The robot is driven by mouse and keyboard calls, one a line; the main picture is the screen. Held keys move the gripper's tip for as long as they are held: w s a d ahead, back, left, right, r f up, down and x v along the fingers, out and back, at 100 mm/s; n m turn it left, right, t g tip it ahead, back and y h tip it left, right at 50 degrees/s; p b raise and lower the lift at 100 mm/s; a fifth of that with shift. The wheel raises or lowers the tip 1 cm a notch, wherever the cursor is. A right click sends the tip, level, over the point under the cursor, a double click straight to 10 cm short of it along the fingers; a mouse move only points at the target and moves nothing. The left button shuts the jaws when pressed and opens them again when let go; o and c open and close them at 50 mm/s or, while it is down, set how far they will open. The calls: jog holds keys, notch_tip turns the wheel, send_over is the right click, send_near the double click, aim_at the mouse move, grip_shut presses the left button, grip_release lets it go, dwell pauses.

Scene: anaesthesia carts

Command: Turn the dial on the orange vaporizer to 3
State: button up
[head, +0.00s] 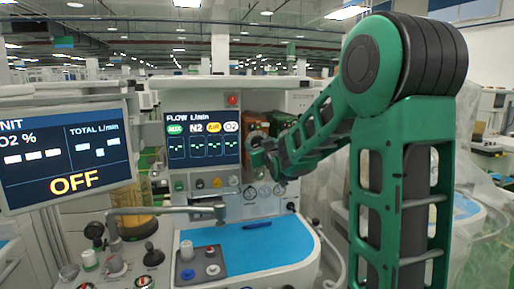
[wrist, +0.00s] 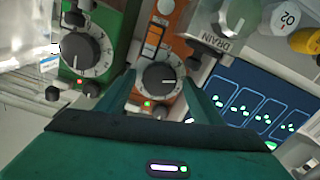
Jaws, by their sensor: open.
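The orange vaporizer (wrist: 150,58) is in the upper middle of the wrist view. Its black round dial (wrist: 160,79) has a pale mark pointing right; the numbers on it are too small to read. My gripper (wrist: 163,88) is open, with one green finger on each side of the dial in the picture. I cannot tell whether the fingers touch it. The green vaporizer (wrist: 116,20), with its own black dial (wrist: 86,50), stands to the left. In the head view, my gripper (head: 258,158) is at the front of the vaporizers and hides the orange one's dial.
The flow screen (head: 202,137) is left of my gripper, and the OFF monitor (head: 66,157) is farther left. A blue work surface (head: 270,241) holding a pen lies below. In the wrist view, a grey DRAIN part (wrist: 213,32) is close on the orange vaporizer's right.

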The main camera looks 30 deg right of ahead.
jog(key=shift+c, duration=0.3)
jog(key=c, duration=1)
jog(key=shift+m, duration=0.3)
jog(key=o, duration=1.1)
jog(key=shift+c, duration=0.2)
jog(key=v, duration=1)
jog(key=shift+s+a, duration=0.15)
jog(key=shift+s, duration=0.15)
